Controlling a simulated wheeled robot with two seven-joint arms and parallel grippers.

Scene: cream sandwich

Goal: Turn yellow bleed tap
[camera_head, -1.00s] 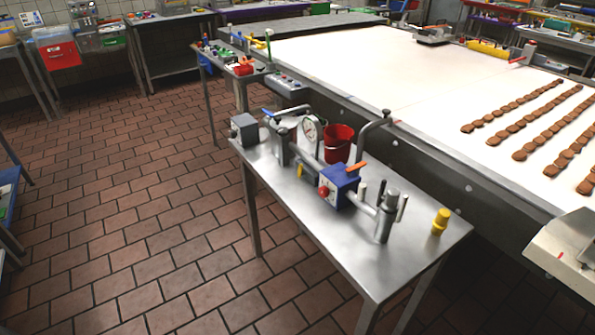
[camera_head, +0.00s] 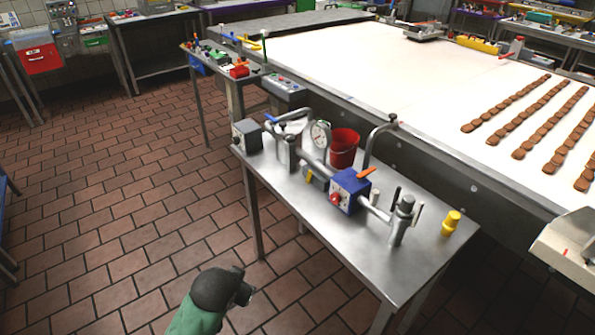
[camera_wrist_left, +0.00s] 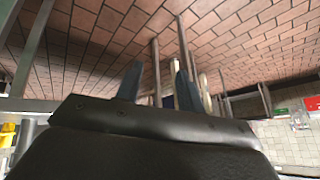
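The pipe assembly (camera_head: 378,212) lies across the steel table (camera_head: 395,271). A small yellow part (camera_head: 308,177), which looks like the bleed tap, hangs below the pipe left of the blue box (camera_head: 349,193); its handle angle is too small to tell. A loose-looking yellow cylinder (camera_head: 451,222) stands at the table's right end. My left gripper (camera_head: 243,292) is low in front of the table, apart from the pipe. In the left wrist view its two fingers (camera_wrist_left: 158,88) stand apart with nothing clearly between them. My right gripper is not in view.
A red bucket (camera_head: 343,149), a round gauge (camera_head: 320,134) and a grey box (camera_head: 247,136) stand on the table. The white conveyor (camera_head: 400,90) with rows of brown biscuits runs behind. The tiled floor (camera_head: 130,220) to the left is clear.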

